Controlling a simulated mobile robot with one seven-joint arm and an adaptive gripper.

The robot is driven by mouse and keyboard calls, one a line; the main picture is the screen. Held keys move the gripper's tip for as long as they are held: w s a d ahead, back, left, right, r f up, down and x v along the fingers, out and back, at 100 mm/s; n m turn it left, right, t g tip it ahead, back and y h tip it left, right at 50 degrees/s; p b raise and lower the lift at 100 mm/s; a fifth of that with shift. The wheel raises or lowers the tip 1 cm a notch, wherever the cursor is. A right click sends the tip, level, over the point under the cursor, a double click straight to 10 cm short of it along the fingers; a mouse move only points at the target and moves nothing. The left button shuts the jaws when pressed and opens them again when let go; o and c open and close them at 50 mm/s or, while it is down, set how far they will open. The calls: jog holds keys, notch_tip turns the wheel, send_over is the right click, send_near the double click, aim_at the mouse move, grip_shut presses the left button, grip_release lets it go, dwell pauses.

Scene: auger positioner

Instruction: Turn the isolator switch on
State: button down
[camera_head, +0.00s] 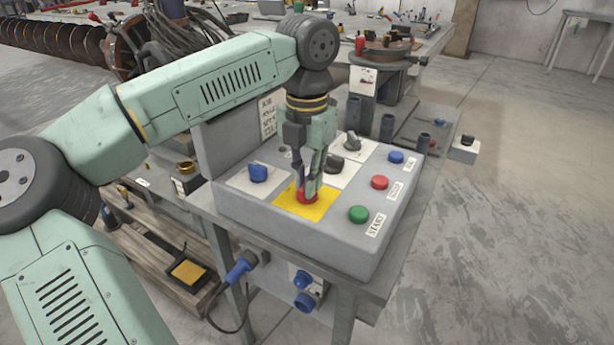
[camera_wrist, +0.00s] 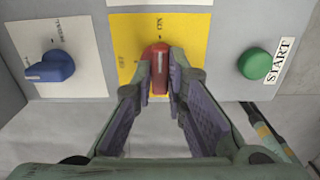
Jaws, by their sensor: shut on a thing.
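The isolator switch is a red knob (camera_wrist: 158,62) on a yellow plate (camera_wrist: 194,44) marked ON in the wrist view. In the head view the red knob (camera_head: 307,197) sits low on the yellow plate (camera_head: 291,205) on the grey control box. My gripper (camera_head: 310,186) points down onto the knob from above. In the wrist view my gripper's two fingertips (camera_wrist: 160,72) close on both sides of the red knob. The knob's handle lies roughly in line with the picture's vertical, with a pale line on it. The fingers partly hide the plate's lower part.
A blue rotary switch (camera_wrist: 50,67) stands left of the yellow plate. A green START button (camera_wrist: 254,64) stands right of it. On the grey box (camera_head: 330,245) there are also a red button (camera_head: 379,182), a blue button (camera_head: 396,157) and a dark knob (camera_head: 353,142).

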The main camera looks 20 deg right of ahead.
dwell(0.3)
jog(key=c, duration=1.6)
grip_release()
jog(key=shift+r, duration=0.1)
notch_tip(320, 180, up, 12)
